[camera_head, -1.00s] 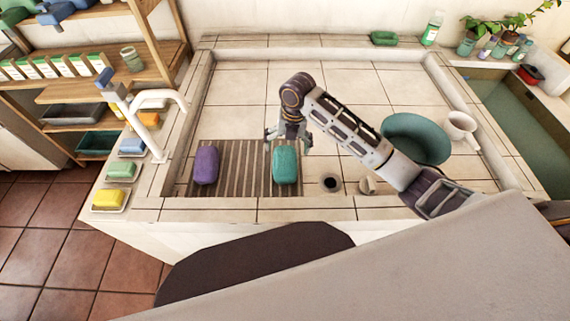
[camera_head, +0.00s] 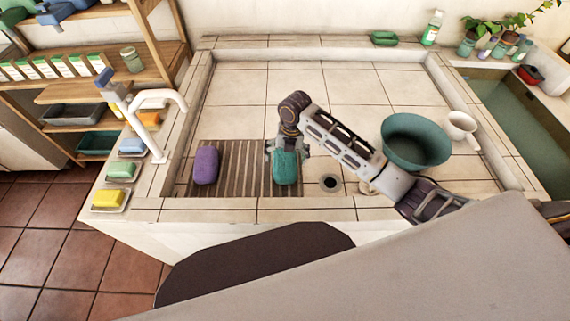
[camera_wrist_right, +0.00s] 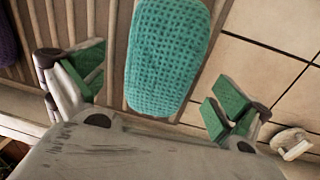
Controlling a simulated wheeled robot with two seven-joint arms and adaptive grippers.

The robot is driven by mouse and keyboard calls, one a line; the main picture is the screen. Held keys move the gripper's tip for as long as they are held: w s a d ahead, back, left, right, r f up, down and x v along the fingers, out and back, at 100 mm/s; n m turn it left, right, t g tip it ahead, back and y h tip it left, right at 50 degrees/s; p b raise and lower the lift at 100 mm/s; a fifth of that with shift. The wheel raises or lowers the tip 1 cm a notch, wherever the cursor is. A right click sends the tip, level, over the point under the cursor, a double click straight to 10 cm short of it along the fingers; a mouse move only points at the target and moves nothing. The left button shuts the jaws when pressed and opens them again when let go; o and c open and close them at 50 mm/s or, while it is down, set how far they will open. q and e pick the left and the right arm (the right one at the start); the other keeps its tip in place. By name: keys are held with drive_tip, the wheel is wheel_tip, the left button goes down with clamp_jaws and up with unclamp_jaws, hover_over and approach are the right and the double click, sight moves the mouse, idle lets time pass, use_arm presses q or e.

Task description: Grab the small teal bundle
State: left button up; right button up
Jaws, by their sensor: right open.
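The small teal bundle (camera_head: 286,169) lies on the right end of the slatted brown mat (camera_head: 240,175) in the basin. It is a knitted teal roll in the right wrist view (camera_wrist_right: 168,55). My right gripper (camera_head: 286,152) is open above it, with fingers on either side of the bundle's far end in the head view. In the wrist view the green-padded fingers (camera_wrist_right: 158,90) stand wide apart, with the bundle between and beyond them, and gaps show on both sides. A purple bundle (camera_head: 206,165) lies on the mat's left part. My left gripper is not in view.
A dark round drain hole (camera_head: 330,184) is just right of the mat. A teal bowl (camera_head: 416,143) and a white pot (camera_head: 460,126) stand further right. A white tap (camera_head: 165,125) rises at the left rim, near soap dishes. The basin's back is clear.

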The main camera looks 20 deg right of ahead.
sight(286, 160)
wheel_tip(286, 160, down, 3)
drive_tip(key=shift+a, duration=0.1)
drive_tip(key=shift+f, duration=0.5)
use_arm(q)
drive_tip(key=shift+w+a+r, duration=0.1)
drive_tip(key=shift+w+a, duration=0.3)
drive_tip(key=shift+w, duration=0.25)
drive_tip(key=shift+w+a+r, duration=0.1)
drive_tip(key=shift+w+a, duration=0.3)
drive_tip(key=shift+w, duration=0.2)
use_arm(e)
drive_tip(key=shift+f, duration=0.1)
